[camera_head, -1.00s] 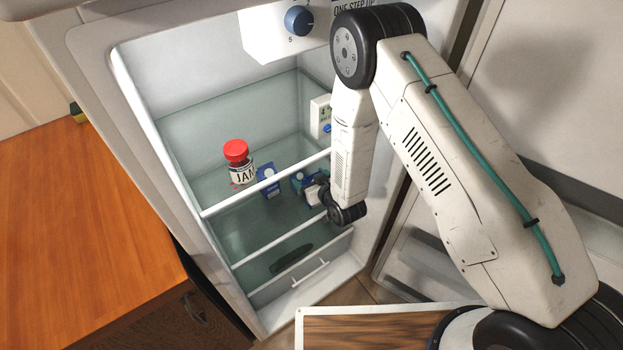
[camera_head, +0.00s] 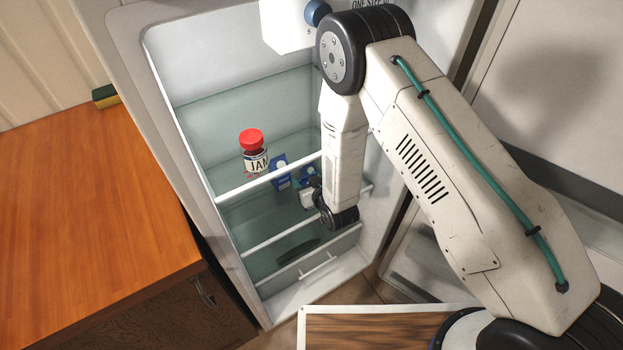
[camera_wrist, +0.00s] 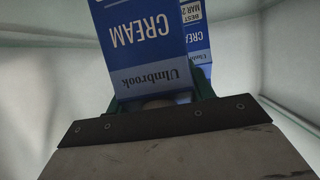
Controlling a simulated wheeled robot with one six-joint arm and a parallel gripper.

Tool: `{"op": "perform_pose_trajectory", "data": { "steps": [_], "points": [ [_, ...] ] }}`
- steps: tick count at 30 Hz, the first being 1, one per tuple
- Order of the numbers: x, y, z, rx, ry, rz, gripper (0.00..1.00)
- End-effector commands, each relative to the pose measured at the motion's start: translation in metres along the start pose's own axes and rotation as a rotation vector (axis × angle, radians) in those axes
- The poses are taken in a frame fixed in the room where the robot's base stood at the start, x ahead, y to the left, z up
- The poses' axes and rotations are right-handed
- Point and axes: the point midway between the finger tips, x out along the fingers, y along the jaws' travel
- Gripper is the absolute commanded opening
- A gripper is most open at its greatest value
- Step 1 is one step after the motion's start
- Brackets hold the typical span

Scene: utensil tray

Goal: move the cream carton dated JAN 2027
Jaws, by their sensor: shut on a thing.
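My gripper (camera_wrist: 160,103) is shut on a blue cream carton (camera_wrist: 145,45) in the wrist view. The carton reads CREAM and Ulmbrook upside down in the picture; its top edge is cut off and no date on it shows. A second blue carton (camera_wrist: 198,40) stands just behind it to the right, with a white label reading BEST and MAR 2, the rest cut off. In the head view my gripper (camera_head: 308,184) is inside the fridge, partly hidden by my arm. A blue carton (camera_head: 281,172) stands on the shelf to its left; its date is unreadable.
A jar with a red lid (camera_head: 254,150), labelled JAM, stands on the glass shelf left of the cartons. White shelf rails (camera_head: 268,178) cross the fridge front. A wooden counter (camera_head: 90,220) with a sponge (camera_head: 105,96) lies left; a wooden-topped surface (camera_head: 370,328) is below.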

Motion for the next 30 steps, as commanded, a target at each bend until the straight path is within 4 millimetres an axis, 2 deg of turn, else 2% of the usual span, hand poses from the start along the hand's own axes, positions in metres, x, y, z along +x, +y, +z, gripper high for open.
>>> {"op": "perform_pose_trajectory", "data": {
  "steps": [10,25,26,28,30],
  "points": [
    [0.001,-0.019,-0.001,0.006,0.0,0.013,0.19],
    [0.002,-0.022,-0.001,0.007,0.0,0.018,0.19],
    [0.002,-0.022,-0.001,0.007,0.0,0.018,0.58],
    [0.002,-0.022,-0.001,0.007,0.0,0.018,0.78],
    [0.002,-0.022,-0.001,0.007,0.0,0.018,0.78]
  ]
}}
